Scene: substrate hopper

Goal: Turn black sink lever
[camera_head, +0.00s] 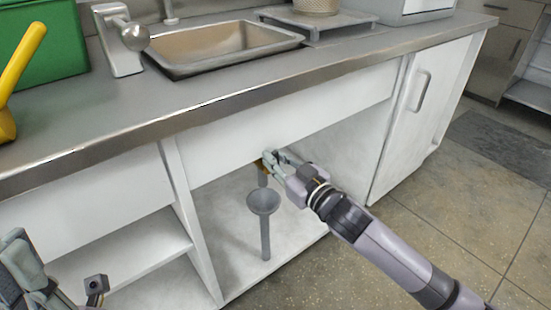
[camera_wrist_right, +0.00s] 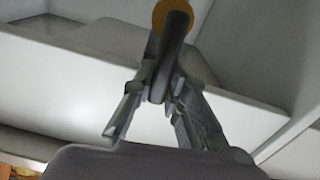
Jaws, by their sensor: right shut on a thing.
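The black lever (camera_wrist_right: 172,48) shows in the right wrist view, joined at its top end to a round brass fitting (camera_wrist_right: 158,14). My right gripper (camera_wrist_right: 157,92) is shut on the lever's lower end, with one finger on each side. In the head view my right gripper (camera_head: 272,160) reaches under the counter, below the sink (camera_head: 228,42). The brass part (camera_head: 264,167) shows beside its fingertips, and the lever is hidden there. My left gripper (camera_head: 25,275) is partly in view at the bottom left, away from the lever; its opening is unclear.
A grey funnel-topped drain pipe (camera_head: 265,203) stands below my right gripper in the open cabinet. A white divider (camera_head: 188,215) is to its left and a closed cabinet door (camera_head: 420,115) to its right. A faucet (camera_head: 120,40) stands on the counter (camera_head: 120,118) by the sink.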

